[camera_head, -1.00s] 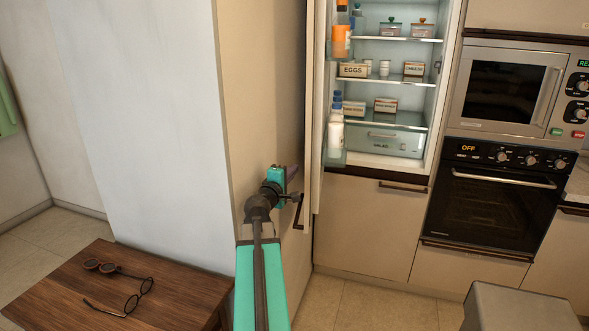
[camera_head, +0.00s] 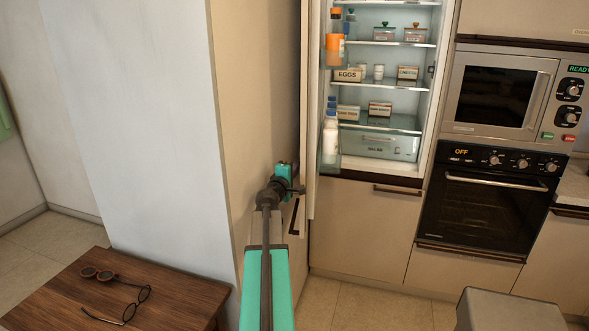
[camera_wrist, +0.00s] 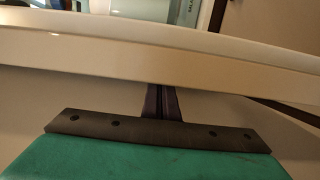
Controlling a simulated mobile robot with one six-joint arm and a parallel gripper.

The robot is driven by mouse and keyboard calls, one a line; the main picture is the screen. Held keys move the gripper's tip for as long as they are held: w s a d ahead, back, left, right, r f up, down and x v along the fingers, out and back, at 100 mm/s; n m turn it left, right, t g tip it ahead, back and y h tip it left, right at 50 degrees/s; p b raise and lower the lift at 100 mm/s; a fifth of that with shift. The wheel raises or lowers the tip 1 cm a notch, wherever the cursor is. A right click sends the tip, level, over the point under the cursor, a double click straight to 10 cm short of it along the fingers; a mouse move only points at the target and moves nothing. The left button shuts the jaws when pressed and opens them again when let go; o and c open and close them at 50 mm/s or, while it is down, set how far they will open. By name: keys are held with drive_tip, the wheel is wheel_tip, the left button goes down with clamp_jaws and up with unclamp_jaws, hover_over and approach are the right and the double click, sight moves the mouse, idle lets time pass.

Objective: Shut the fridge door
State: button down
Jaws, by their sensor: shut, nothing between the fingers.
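The fridge door (camera_head: 309,120) stands open, seen nearly edge-on at the left of the lit fridge (camera_head: 384,135). Its inner shelves hold an orange container and white bottles. My gripper (camera_head: 296,188) is at the outer side of the door, near its lower part. In the wrist view the gripper (camera_wrist: 163,90) is shut and empty, its fingertips at the pale door edge (camera_wrist: 150,62). I cannot tell whether they touch it. A dark handle (camera_head: 294,216) shows just below the gripper, partly hidden by my arm.
A wall panel (camera_head: 255,110) stands close at the left of my arm. A wooden table (camera_head: 165,290) with glasses (camera_head: 130,305) is at the lower left. A microwave (camera_head: 492,88) and an oven (camera_head: 480,205) are at the right. A grey block (camera_head: 520,312) stands at the lower right. Floor between is clear.

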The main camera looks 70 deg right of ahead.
drive_tip(key=shift+d, duration=0.25)
drive_tip(key=shift+s, duration=0.1)
idle(0.4)
